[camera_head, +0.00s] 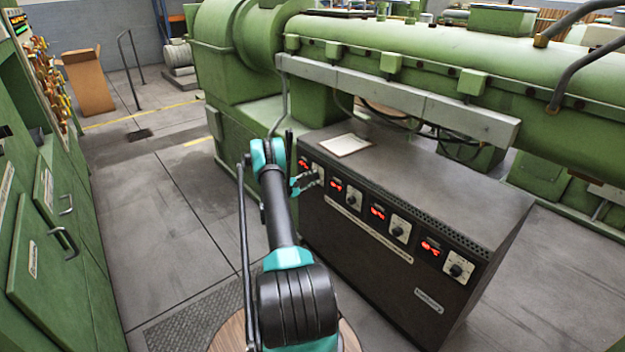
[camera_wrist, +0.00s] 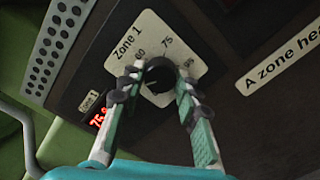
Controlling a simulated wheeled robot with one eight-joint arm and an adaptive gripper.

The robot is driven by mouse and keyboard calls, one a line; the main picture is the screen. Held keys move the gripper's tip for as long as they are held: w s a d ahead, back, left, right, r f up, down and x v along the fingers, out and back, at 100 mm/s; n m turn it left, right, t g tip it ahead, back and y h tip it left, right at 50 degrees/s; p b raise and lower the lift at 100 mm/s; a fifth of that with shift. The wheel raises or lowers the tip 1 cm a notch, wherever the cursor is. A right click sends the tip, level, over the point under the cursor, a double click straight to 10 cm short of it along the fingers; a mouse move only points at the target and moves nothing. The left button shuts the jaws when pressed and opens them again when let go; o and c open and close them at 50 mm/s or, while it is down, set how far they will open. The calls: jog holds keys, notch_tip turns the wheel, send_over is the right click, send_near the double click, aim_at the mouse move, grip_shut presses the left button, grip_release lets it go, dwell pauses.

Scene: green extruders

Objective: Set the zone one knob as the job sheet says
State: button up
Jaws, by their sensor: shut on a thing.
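The zone one knob (camera_wrist: 157,82) is dark and round, on a pale plate (camera_wrist: 130,45) marked "Zone 1" with scale numbers including 75. My gripper (camera_wrist: 158,80) is shut on the knob, one finger on each side of it. The knob's pointer is hard to make out. The red zone one display (camera_wrist: 98,118) seems to begin with 75; its end is hidden by a finger. In the head view my gripper (camera_head: 305,182) is at the leftmost dial of the dark control cabinet (camera_head: 400,270). A pale sheet (camera_head: 345,144) lies on the cabinet top, its writing unreadable.
Several similar knobs and red displays continue to the right, such as this knob (camera_head: 398,232) and the end one (camera_head: 456,269). The green extruder barrel (camera_head: 400,50) runs behind the cabinet. Green cabinets (camera_head: 45,220) stand at the left, with clear floor (camera_head: 180,230) between.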

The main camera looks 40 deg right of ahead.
jog(key=o, duration=1.2)
jog(key=shift+c, duration=0.2)
jog(key=shift+a, duration=0.15)
jog(key=s+a, duration=0.1)
jog(key=a, duration=1)
jog(key=shift+a, duration=0.35)
